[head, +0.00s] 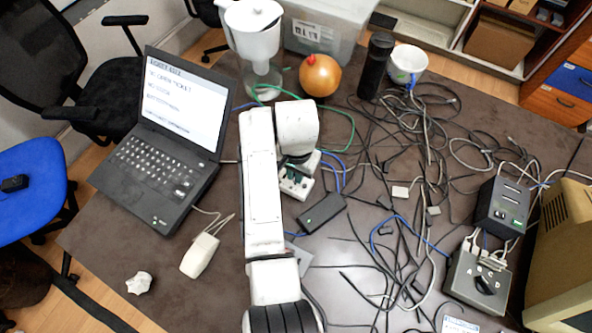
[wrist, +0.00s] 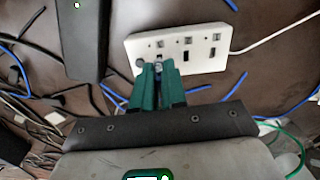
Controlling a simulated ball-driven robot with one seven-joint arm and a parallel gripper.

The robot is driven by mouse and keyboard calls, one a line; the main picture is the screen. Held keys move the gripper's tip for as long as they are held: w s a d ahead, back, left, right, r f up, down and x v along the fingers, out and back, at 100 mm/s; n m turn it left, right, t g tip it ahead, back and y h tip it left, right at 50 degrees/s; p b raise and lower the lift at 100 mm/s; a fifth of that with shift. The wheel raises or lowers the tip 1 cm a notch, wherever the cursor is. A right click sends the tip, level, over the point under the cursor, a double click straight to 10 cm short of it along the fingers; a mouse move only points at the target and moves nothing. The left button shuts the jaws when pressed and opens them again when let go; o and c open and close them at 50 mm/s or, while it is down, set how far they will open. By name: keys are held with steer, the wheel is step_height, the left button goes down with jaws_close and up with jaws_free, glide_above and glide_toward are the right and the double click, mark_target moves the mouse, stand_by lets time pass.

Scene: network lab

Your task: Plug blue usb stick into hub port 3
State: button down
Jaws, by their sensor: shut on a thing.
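The white hub (wrist: 199,43) lies on the dark table with a row of ports along its face. In the head view the hub (head: 297,189) is partly covered by my arm. My gripper (wrist: 158,72) has green fingers closed together at the hub's near left edge. A small grey end of the usb stick (wrist: 158,65) shows between the fingertips, over the left part of the hub. The fingers hide the rest of it, and its blue colour does not show. I cannot tell whether it touches a port. The port numbers are too small to read.
A black box (head: 321,212) lies close beside the hub, and blue and black cables surround it. A laptop (head: 165,140) stands at the left. A pitcher (head: 254,40) and an orange round object (head: 320,75) stand behind. Tangled cables and a switch box (head: 478,280) fill the right.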

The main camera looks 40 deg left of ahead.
steer(key=shift+f, duration=0.85)
stand_by(1.5)
steer(key=c, duration=1.1)
jaws_free()
steer(key=shift+d, duration=0.1)
steer(key=shift+a, duration=0.2)
steer(key=shift+r, duration=0.1)
step_height(320, 180, up, 11)
steer(key=shift+d+f, duration=0.15)
